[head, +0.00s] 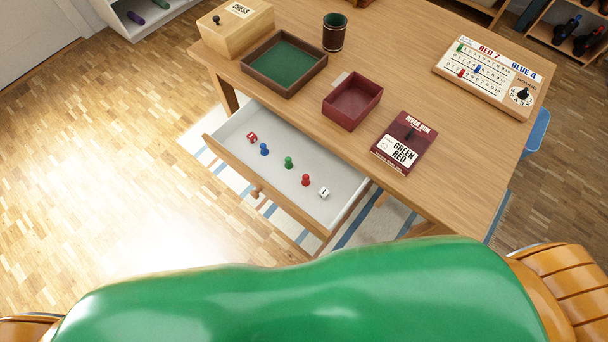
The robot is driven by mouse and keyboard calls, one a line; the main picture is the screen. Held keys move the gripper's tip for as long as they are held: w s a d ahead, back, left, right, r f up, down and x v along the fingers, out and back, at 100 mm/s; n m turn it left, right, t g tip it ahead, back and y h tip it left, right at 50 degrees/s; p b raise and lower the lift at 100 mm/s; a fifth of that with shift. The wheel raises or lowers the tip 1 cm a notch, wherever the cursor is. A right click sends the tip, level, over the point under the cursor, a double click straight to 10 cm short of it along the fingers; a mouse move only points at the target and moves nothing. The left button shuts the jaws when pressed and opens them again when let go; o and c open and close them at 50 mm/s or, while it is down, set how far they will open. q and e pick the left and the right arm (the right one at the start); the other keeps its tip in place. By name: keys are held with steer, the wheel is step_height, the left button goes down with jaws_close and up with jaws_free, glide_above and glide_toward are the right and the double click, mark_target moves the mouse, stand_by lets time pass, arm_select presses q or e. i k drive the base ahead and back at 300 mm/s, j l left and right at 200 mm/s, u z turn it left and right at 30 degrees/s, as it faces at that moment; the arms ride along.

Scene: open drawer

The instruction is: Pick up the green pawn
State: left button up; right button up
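The green pawn (288,162) stands upright in the open drawer (235,126), near the middle of its white floor. A blue pawn (264,149) is to its left and a red pawn (305,180) to its right, both apart from it. Neither of my grippers is in the head view. My green and orange body fills the bottom of the picture.
A red die (252,137) and a white die (324,192) also lie in the drawer. On the wooden table (400,70) are a green-lined tray (284,66), a maroon box (352,100), a card box (404,143), a dice cup (334,33), a chess box (236,24) and a scoreboard (489,72).

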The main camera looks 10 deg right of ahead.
mark_target(289, 165)
steer(key=j+z, duration=0.35)
steer(key=k+j+z, duration=0.1)
steer(key=j+z, duration=0.3)
steer(key=k+j+z, duration=0.15)
steer(key=z, duration=0.2)
steer(key=k+j+z, duration=0.15)
steer(key=j+z, duration=0.25)
